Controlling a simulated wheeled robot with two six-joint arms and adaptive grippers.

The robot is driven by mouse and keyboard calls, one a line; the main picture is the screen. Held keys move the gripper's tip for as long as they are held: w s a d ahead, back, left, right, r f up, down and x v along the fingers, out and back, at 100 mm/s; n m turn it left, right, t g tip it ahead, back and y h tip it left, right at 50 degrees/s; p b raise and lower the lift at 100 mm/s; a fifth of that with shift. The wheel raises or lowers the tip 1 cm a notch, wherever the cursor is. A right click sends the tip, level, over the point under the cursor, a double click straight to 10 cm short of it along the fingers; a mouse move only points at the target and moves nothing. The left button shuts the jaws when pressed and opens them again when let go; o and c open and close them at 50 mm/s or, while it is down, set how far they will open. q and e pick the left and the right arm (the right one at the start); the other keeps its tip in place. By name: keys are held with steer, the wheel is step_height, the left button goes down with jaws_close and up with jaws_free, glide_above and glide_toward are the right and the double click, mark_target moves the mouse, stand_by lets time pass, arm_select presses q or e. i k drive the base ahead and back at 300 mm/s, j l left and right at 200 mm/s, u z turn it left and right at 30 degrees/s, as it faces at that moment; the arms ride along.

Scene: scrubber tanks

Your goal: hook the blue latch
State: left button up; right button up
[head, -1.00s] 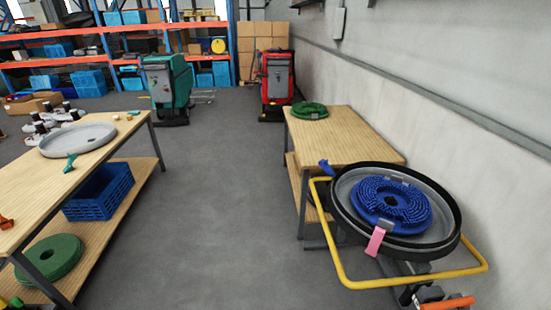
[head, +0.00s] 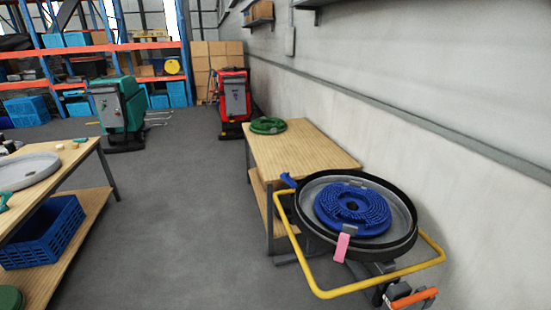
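A small blue piece (head: 288,180), which looks like the blue latch, sticks out from the left rim of a round black-rimmed grey tank (head: 408,235). Whether it is hooked is too small to tell. A blue ring-shaped brush or pad (head: 325,205) lies inside the tank. A pink latch (head: 342,246) hangs at the tank's front rim, below a grey clip. Neither of my grippers is in view.
A yellow rail (head: 330,294) runs around the tank's front. An orange bar (head: 413,298) shows below it. A wooden table (head: 310,150) with a green ring (head: 267,126) stands behind, along the wall. The grey floor (head: 180,220) left of the tank is clear.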

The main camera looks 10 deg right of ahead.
mark_target(285, 177)
steer(key=i+j+z, duration=0.2)
steer(key=z, duration=0.15)
steer(key=i+j+z, duration=0.25)
steer(key=z, duration=0.15)
steer(key=i+j+z, duration=0.15)
steer(key=j+z, duration=0.2)
steer(key=i+j, duration=0.15)
steer(key=j, duration=0.2)
steer(key=i+j, duration=0.15)
steer(key=j, duration=0.2)
steer(key=i+j+z, duration=0.1)
steer(key=j, duration=0.3)
steer(key=i+j, duration=0.2)
steer(key=j, duration=0.15)
steer(key=i+j, duration=0.15)
steer(key=j, duration=0.2)
steer(key=i, duration=0.6)
steer(key=z, duration=0.05)
